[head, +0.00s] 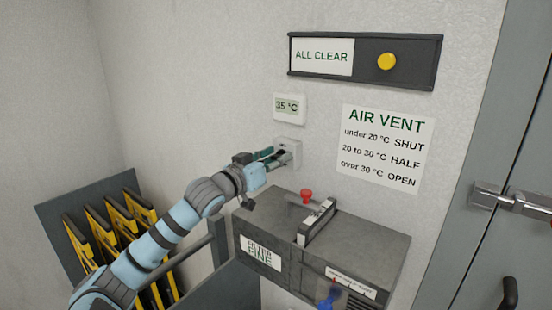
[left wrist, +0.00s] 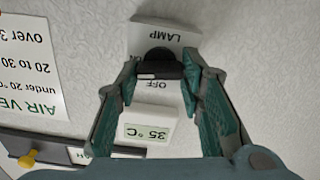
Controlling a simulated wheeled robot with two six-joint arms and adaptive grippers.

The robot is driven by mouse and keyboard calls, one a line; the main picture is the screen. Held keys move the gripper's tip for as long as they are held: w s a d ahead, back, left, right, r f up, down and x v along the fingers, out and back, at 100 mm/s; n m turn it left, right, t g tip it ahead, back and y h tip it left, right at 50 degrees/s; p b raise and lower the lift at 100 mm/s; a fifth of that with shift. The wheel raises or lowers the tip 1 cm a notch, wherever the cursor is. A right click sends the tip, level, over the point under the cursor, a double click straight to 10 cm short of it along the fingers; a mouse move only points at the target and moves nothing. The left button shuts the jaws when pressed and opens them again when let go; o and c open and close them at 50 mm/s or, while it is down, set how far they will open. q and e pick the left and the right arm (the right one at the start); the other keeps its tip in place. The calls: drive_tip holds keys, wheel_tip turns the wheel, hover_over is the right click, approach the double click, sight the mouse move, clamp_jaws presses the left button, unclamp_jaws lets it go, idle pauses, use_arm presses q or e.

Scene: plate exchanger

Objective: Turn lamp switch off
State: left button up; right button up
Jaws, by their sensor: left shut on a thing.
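The lamp switch is a pale plate (head: 289,145) on the wall with a black knob, just below the temperature display. In the left wrist view, upside down, the black knob (left wrist: 160,66) sits on the plate between the words LAMP and OFF. A short white mark shows on the knob's face near the OFF word. My left gripper (head: 282,156) reaches the switch. In the left wrist view its green-padded fingers (left wrist: 161,72) are on either side of the knob and shut on it. In the head view the fingers hide most of the knob. My right gripper is out of view.
A 35 °C display (head: 289,108) is just above the switch. An AIR VENT sign (head: 385,148) and a panel with a yellow button (head: 387,61) are to the right. A grey filter box (head: 370,245) with a red knob (head: 306,195) juts out below. Yellow-edged plates (head: 105,235) stand lower left.

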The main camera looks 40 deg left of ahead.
use_arm(q)
drive_tip(key=n, duration=0.4)
drive_tip(key=shift+r, duration=0.1)
drive_tip(key=n, duration=0.4)
drive_tip(key=shift+a, duration=0.1)
drive_tip(key=n, duration=0.3)
drive_tip(key=shift+n, duration=0.3)
drive_tip(key=n+b, duration=0.1)
drive_tip(key=n, duration=0.3)
drive_tip(key=shift+n, duration=0.3)
drive_tip(key=o, duration=1.1)
drive_tip(key=shift+c, duration=0.2)
drive_tip(key=shift+o, duration=0.5)
drive_tip(key=shift+a+f, duration=0.1)
drive_tip(key=shift+f, duration=0.15)
